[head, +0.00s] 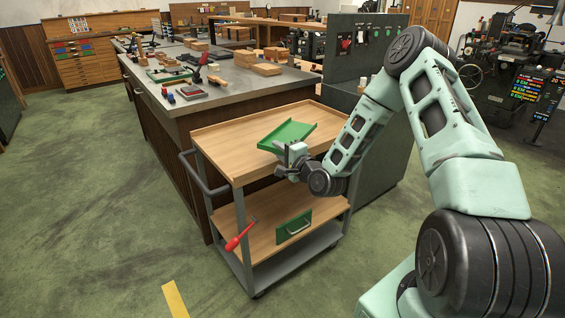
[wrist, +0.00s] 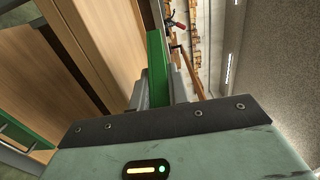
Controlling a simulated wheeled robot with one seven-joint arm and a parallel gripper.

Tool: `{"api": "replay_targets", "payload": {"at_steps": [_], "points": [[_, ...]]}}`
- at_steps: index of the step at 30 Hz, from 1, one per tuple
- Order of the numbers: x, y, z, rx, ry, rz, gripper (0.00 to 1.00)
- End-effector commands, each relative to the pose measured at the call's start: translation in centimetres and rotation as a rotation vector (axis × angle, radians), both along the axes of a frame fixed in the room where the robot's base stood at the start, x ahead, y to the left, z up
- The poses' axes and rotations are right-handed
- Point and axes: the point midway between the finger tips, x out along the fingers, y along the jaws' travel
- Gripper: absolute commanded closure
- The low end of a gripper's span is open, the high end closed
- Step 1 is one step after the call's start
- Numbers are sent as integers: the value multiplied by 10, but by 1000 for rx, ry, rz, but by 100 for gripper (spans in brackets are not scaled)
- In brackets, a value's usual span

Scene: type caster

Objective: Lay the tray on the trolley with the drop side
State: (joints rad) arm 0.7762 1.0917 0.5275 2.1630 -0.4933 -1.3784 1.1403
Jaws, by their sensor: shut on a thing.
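The green tray (head: 290,132) has a shallow raised rim and is over the wooden top of the trolley (head: 215,140), toward its right half. My gripper (head: 291,154) is shut on the tray's near edge. In the wrist view the tray (wrist: 157,65) stands as a narrow green strip between the two fingers of my gripper (wrist: 160,85). Whether the tray touches the trolley top or hangs just above it, I cannot tell. The trolley has a low rim, a grey push handle at the left and a lower wooden shelf.
A green panel with a handle (head: 293,229) is at the lower shelf. A red screwdriver (head: 239,236) is at that shelf's left front edge. A workbench (head: 200,98) with wooden blocks and tools stands behind the trolley. A grey cabinet (head: 384,150) stands at the right. Floor is clear to the left.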

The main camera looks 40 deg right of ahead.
Motion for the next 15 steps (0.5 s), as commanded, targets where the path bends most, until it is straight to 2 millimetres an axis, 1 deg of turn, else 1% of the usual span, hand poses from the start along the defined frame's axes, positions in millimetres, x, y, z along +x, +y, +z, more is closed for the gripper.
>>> {"api": "replay_targets", "payload": {"at_steps": [1,5,12,15], "points": [[0,1,-6,0,-3,1,100],[0,0,-17,-2,-3,0,100],[0,0,-49,-2,-3,1,100],[1,0,-56,-3,-5,0,100]]}}
